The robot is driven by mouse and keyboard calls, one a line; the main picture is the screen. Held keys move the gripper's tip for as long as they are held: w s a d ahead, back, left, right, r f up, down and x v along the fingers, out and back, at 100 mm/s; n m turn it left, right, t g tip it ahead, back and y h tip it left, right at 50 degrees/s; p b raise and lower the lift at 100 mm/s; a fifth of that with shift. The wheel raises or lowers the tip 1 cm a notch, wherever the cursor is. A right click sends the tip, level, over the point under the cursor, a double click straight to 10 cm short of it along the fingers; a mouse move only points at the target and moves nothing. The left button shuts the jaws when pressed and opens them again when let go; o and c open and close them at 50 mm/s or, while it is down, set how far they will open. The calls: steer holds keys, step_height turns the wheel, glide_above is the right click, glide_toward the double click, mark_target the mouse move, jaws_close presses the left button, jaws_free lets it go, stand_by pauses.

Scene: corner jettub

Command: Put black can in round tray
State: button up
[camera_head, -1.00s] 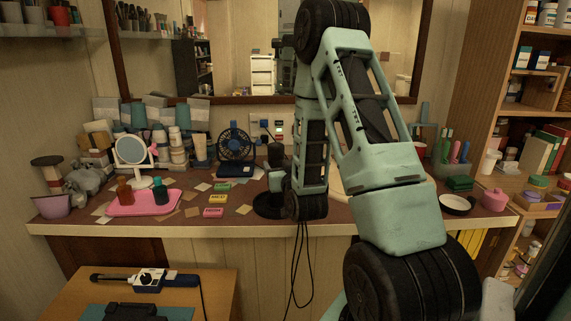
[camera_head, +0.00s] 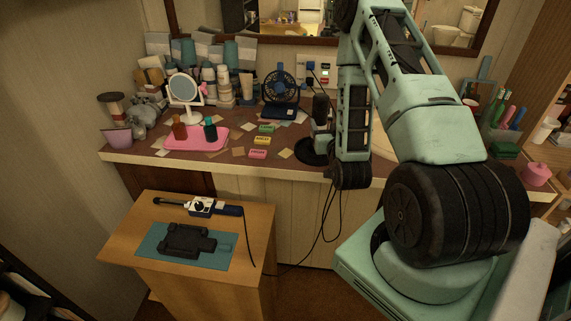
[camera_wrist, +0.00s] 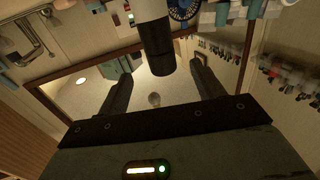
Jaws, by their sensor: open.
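In the wrist view the can (camera_wrist: 160,58) hangs upside down in the picture, in the gap between my gripper's (camera_wrist: 160,72) spread fingers. The fingers look apart from it; how deep it sits between them is hard to tell. A round black tray-like disc (camera_head: 309,151) lies at the can's foot, partly hidden by my arm. A pale round shape (camera_head: 383,143) behind my forearm is mostly hidden.
A fan (camera_head: 280,90) stands behind and left of the can. A pink tray (camera_head: 196,139) with bottles and a mirror lie further left, with small coloured boxes (camera_head: 262,140) between. A wooden side table (camera_head: 255,215) stands in front. Cups and a pink pot (camera_head: 537,174) are right.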

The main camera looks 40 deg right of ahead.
steer(key=w+a+r+n+g+y, duration=0.15)
steer(key=w+a+y, duration=0.3)
steer(key=a, duration=0.65)
steer(key=w+a+n+g+y, duration=0.25)
steer(key=w+a+y, duration=0.2)
steer(key=a, duration=0.55)
steer(key=s+a+r+n+g+y, duration=0.1)
steer(key=s+a+n+g+y, duration=0.2)
steer(key=a, duration=0.6)
steer(key=s+a+r+n+g, duration=0.4)
steer(key=s+a, duration=0.7)
steer(key=s, duration=0.1)
steer(key=s+r+n+g, duration=0.1)
steer(key=s+r+g, duration=0.1)
steer(key=s, duration=0.5)
steer(key=s+a+r+n+g+h, duration=0.1)
steer(key=s+r+n+g, duration=0.1)
steer(key=s, duration=0.6)
steer(key=shift+a+n, duration=0.25)
steer(key=shift+n, duration=0.05)
